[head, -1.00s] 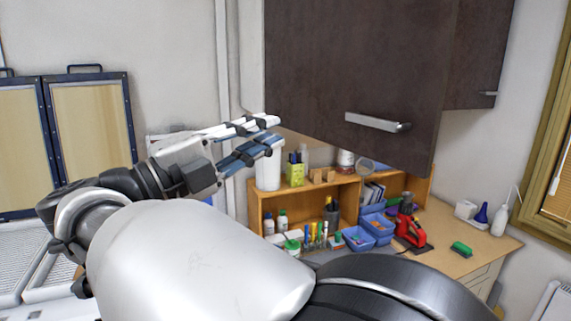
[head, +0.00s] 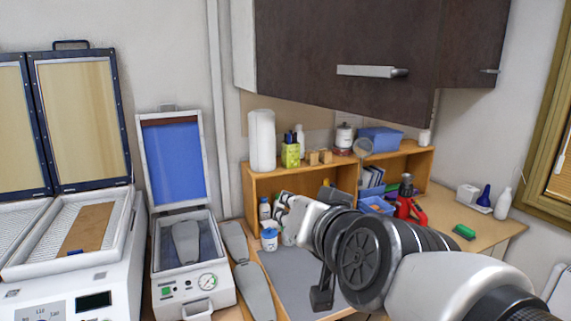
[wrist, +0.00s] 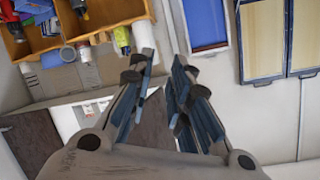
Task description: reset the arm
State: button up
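My arm (head: 400,250) reaches from the lower right of the head view, its wrist in front of the wooden shelf. My gripper (wrist: 164,62) shows from close up in the wrist view. Its two blue-grey fingers stand apart with a narrow gap between them, and nothing is held. In the head view the fingers are mostly hidden by the wrist and hard to tell from the bottles behind.
A white machine with an open blue lid (head: 176,165) holds a grey insole shape (head: 186,242); more grey insoles (head: 252,285) lie beside it. A larger heater (head: 75,285) stands left. The wooden shelf (head: 308,178) is behind my wrist, under a dark cabinet (head: 335,35).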

jog(key=s+d+f+n+g+h+b, duration=0.1)
jog(key=s+d+f+g, duration=0.3)
jog(key=s+f, duration=0.6)
jog(key=s+d+f+g+h+b, duration=0.2)
jog(key=s+d+f+g, duration=0.3)
jog(key=s+d+f, duration=0.3)
jog(key=s+f+h, duration=0.1)
jog(key=s+f, duration=0.2)
jog(key=f, duration=0.2)
jog(key=shift+s+d+f+n, duration=0.2)
jog(key=shift+s+d+n, duration=0.1)
jog(key=shift+n, duration=0.1)
